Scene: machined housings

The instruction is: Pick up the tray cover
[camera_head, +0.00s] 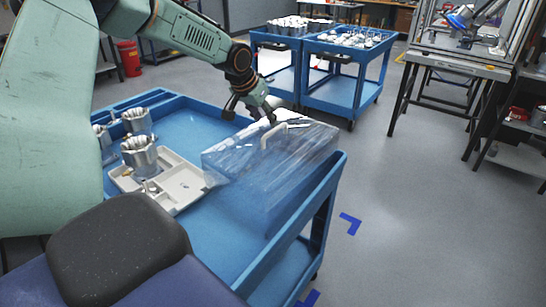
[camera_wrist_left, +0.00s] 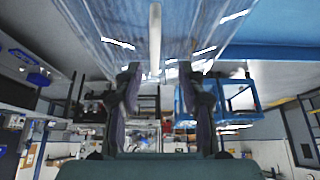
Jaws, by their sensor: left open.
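The tray cover (camera_head: 270,160) is a clear, box-shaped lid with a pale handle (camera_head: 272,134) on top. It stands at the right end of the blue cart's top. My left gripper (camera_head: 249,110) is open and empty, just behind the cover near its handle in the head view. In the left wrist view, the handle (camera_wrist_left: 155,38) stands upright in the picture, in line with the gap between the two dark fingers (camera_wrist_left: 160,75). The clear cover (camera_wrist_left: 110,25) fills the top of that view. I cannot tell the exact gap to the handle. My right gripper is not in view.
On the blue cart (camera_head: 225,240), a light compartment tray (camera_head: 178,190) lies left of the cover. Metal housings (camera_head: 139,155) stand by it. More blue carts (camera_head: 345,95) with parts stand behind. A grey bench (camera_head: 460,65) is at the right. Open floor lies between.

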